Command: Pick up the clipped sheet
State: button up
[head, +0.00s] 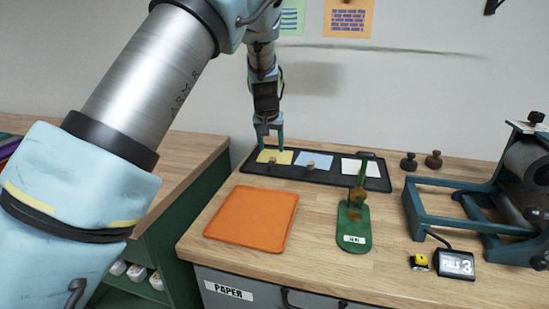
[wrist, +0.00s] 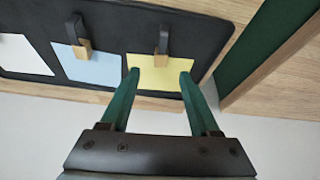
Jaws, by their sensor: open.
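Three sheets lie in a row on a long black tray (head: 331,183): a yellow sheet (head: 284,156), a light blue sheet (head: 318,160) and a white sheet (head: 361,168). In the wrist view, small wooden clips with dark straps sit at the edges of the yellow sheet (wrist: 150,76) and the blue sheet (wrist: 82,68). The yellow sheet's clip (wrist: 162,60) lies between the finger lines, beyond the tips. My gripper (head: 270,145) is open and empty at the yellow sheet; its fingertips (wrist: 160,73) flank it in the wrist view. Contact cannot be told.
An orange mat (head: 252,218) lies in front of the tray. A green stand (head: 354,232) is to its right. Two dark knobs (head: 409,162) and a green-framed roller press (head: 470,205) stand at the right. A small display (head: 456,264) is at the front. The wall is close behind.

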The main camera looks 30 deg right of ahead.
aim_at(272, 159)
jog(key=shift+p+x, duration=1.05)
jog(key=shift+x, duration=1.9)
jog(key=shift+a, duration=0.15)
jog(key=shift+c, duration=0.2)
grip_shut()
